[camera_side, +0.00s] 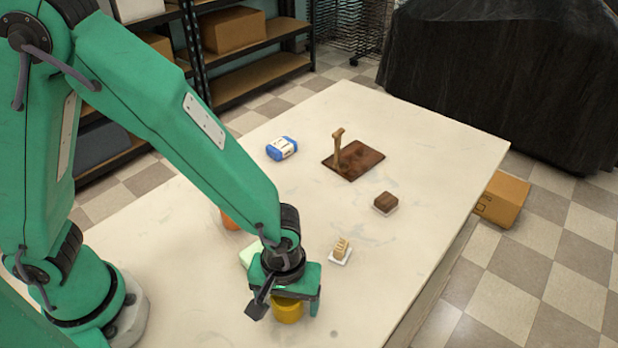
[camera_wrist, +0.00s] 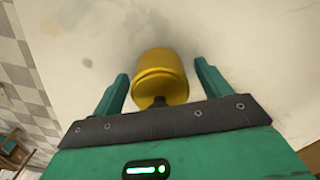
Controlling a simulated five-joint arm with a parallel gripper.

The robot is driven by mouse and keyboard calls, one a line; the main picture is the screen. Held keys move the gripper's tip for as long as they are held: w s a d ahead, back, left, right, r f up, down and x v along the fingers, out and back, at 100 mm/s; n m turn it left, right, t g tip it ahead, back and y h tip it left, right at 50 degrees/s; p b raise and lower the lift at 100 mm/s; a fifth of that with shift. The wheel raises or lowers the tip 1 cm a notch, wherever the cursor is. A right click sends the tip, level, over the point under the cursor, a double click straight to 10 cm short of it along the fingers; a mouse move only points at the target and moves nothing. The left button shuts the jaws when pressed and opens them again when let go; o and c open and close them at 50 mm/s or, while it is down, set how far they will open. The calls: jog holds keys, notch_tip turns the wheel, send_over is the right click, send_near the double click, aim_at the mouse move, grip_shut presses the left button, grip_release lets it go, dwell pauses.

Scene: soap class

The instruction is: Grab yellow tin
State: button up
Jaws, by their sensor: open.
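The yellow tin (camera_side: 287,311) stands on the table beneath my gripper (camera_side: 287,300) in the side view, its upper part partly hidden by the gripper. In the wrist view the yellow tin (camera_wrist: 160,76) shows between the two green fingers of my gripper (camera_wrist: 163,85). The fingers are apart, one on each side of the tin, with a visible gap on both sides.
On the pale table (camera_side: 440,165) are a blue and white package (camera_side: 282,148), a brown board (camera_side: 362,163) with a wooden stamp (camera_side: 338,148), a dark brown block (camera_side: 385,201) and a beige piece on a white base (camera_side: 341,251). An orange item and a pale green item are partly hidden by my arm.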

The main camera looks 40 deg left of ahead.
jog(key=c, duration=1.2)
jog(key=shift+r, duration=0.1)
jog(key=shift+r, duration=0.7)
notch_tip(320, 180, up, 3)
jog(key=shift+s+d+f, duration=0.1)
jog(key=s+d+r, duration=0.3)
jog(key=s+r, duration=0.3)
jog(key=s, duration=0.5)
jog(key=shift+r, duration=0.35)
